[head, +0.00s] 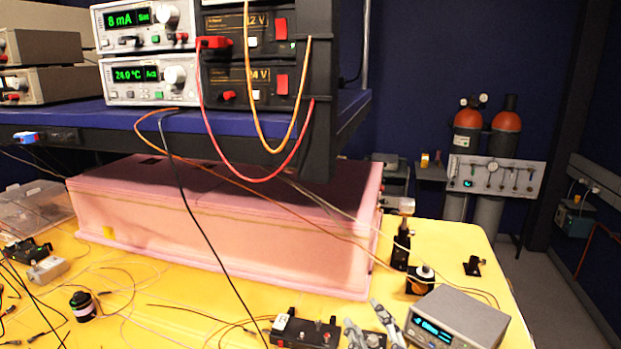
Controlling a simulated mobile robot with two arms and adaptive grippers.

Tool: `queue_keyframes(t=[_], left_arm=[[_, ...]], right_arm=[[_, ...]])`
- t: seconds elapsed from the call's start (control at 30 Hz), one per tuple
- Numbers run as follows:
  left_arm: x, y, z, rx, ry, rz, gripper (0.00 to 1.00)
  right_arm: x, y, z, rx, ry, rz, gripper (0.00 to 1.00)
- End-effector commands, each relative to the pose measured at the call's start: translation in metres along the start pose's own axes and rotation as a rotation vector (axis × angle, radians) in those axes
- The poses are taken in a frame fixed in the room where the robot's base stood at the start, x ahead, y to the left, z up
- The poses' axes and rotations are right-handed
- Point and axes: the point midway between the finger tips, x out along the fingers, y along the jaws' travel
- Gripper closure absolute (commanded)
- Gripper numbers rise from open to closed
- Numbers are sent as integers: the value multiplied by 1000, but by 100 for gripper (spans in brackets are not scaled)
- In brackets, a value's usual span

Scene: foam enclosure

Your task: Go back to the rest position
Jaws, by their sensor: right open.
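My right gripper (376,326) shows at the bottom of the head view, right of centre. Its two grey fingers are apart and I see nothing between them. My left gripper is not in the head view.
A blue shelf (90,118) with instruments overhangs the enclosure, and cables hang from it. Post-mounted optics (402,240) stand right of the enclosure. Loose cables and small parts cover the table's left. Gas cylinders (467,140) and open floor lie beyond the table's right edge.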

Motion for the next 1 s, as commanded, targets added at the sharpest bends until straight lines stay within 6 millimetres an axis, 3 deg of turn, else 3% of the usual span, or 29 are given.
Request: queue_keyframes(t=[0.03,0.1,0.2,0.3,0.5,0.67,0.7,1.0], left_arm=[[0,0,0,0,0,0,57],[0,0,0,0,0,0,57],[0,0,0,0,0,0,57],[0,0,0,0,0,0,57],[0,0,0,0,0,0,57],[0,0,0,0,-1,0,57],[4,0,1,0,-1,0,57],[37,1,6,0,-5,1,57]], right_arm=[[-18,-10,34,73,-119,-34,57],[-45,-24,78,165,-281,-80,57],[-93,-46,130,281,-505,-150,57],[-143,-66,166,369,-695,-213,57],[-230,-95,203,487,-977,-317,57],[-293,-110,215,551,-1162,-388,57],[-300,-117,222,559,-1190,-400,57],[-277,-182,304,548,-1205,-411,57]])
